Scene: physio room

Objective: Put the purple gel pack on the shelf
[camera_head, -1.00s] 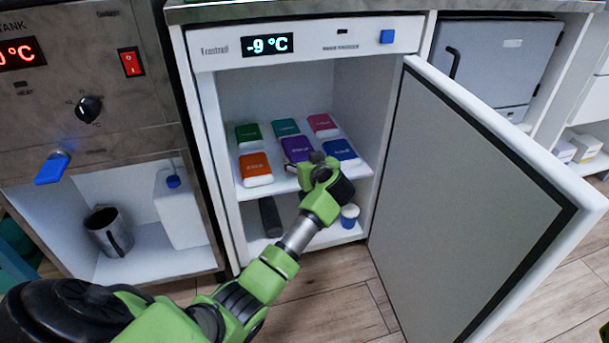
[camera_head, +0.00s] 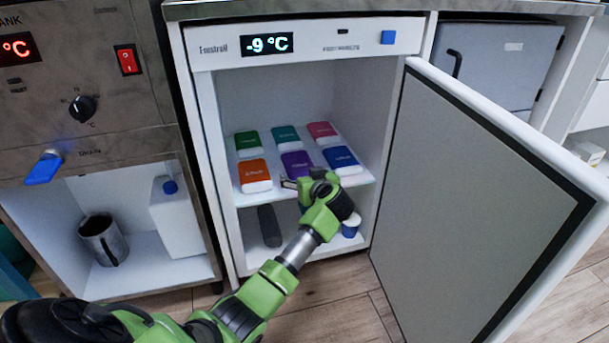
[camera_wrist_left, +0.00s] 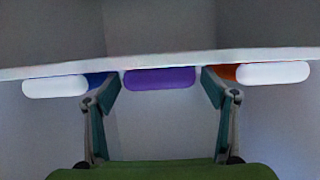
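The purple gel pack (camera_head: 296,163) lies on the upper shelf (camera_head: 243,198) of the open freezer. It is in the front row, between the orange pack (camera_head: 254,175) and the blue pack (camera_head: 341,160). My left gripper (camera_head: 303,181) is at the shelf's front edge, just in front of the purple pack, and hides its near end. In the left wrist view, which looks upside down, the purple pack (camera_wrist_left: 160,78) shows between the two spread fingers, with clear gaps to both. The gripper is open and empty. My right gripper is not in view.
Green (camera_head: 249,143), teal (camera_head: 286,138) and pink (camera_head: 322,132) packs form the back row. A dark cylinder (camera_head: 269,226) and a blue-and-white cup (camera_head: 350,227) stand below the shelf. The freezer door (camera_head: 480,195) stands open on the right.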

